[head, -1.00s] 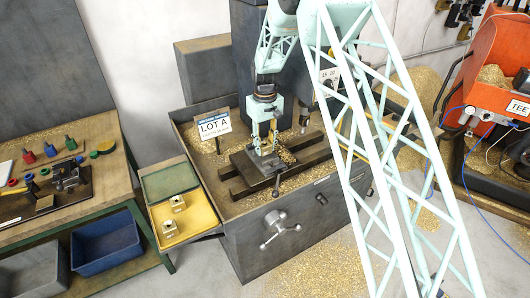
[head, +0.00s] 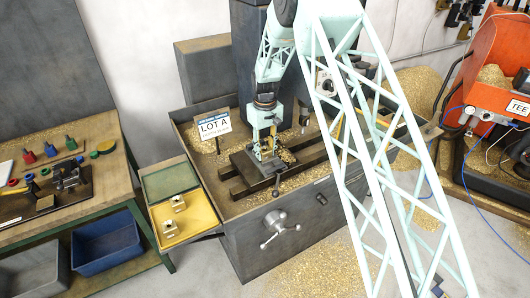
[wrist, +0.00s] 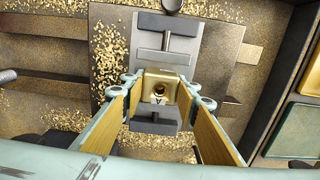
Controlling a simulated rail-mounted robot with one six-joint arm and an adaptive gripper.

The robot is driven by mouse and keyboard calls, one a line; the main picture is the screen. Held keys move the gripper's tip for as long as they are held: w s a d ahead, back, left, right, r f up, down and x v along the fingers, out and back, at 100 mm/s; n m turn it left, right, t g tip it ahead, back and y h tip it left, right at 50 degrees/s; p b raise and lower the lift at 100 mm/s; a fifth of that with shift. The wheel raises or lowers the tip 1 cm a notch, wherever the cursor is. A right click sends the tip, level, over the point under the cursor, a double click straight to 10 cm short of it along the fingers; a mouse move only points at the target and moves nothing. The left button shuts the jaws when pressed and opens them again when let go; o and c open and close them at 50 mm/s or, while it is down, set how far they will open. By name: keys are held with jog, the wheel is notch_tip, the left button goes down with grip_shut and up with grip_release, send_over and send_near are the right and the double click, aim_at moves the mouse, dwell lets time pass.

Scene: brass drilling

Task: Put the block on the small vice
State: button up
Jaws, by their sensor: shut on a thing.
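The brass block (wrist: 161,86) has a hole in its face and shows in the wrist view between my fingertips. My gripper (wrist: 160,92) is shut on it from both sides. The grey vice (wrist: 166,42) on the drill table lies under the block, with a dark jaw piece above and another below it in the picture. I cannot tell whether the block touches the vice. In the head view my gripper (head: 267,156) is low over the vice plate (head: 250,170), and the block is too small to make out there.
Brass chips (head: 290,157) lie around. A workbench (head: 120,186) with tools stands left.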

aim_at(265, 149)
jog(key=o, duration=1.2)
jog(key=shift+f, duration=0.1)
notch_tip(265, 149, up, 12)
jog(key=shift+r, duration=0.2)
dwell(0.9)
